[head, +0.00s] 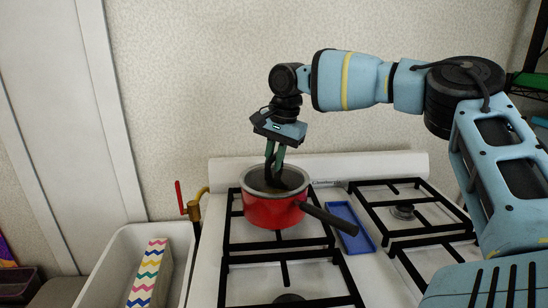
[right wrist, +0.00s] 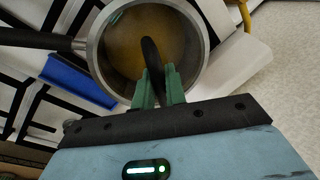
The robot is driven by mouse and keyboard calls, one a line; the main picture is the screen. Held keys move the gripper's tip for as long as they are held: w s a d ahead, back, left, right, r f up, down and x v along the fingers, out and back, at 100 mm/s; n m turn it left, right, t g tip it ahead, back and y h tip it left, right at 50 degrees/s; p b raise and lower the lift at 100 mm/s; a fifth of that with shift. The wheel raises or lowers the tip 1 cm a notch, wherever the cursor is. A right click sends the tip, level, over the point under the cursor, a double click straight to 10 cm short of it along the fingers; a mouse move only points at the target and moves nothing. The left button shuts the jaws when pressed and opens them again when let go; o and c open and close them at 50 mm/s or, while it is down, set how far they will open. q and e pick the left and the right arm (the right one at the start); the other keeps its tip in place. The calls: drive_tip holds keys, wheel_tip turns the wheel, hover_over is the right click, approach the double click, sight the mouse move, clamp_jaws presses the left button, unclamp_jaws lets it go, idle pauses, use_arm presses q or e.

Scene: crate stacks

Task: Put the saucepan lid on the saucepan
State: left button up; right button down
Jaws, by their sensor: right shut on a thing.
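The red saucepan (head: 272,213) stands upright on the left side of the stove, its black handle pointing to the front right. The saucepan lid (right wrist: 186,40), see-through with a grey rim and a dark curved handle, lies over the saucepan's mouth. My right gripper (head: 273,168) comes down from above with its green fingers. It is shut on the lid's handle, as the right wrist view (right wrist: 160,88) shows. The lid looks roughly level and centred; I cannot tell whether it touches the pan's rim all round. My left gripper is not in view.
A blue tray (head: 352,238) lies right of the saucepan, partly under its handle. Black burner grates (head: 408,190) cover the stove (head: 205,262). A white bin (head: 112,262) with a zigzag-patterned box (head: 150,272) stands at the left. A red-handled brass valve (head: 193,208) is beside the stove.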

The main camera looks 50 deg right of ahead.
drive_tip(key=shift+f, duration=0.2)
idle(0.5)
drive_tip(key=c, duration=1.4)
unclamp_jaws()
drive_tip(key=shift+o, duration=0.2)
wheel_tip(320, 180, up, 8)
drive_tip(key=s, duration=0.1)
drive_tip(key=shift+s+d+f, duration=0.15)
drive_tip(key=shift+s+d, duration=0.1)
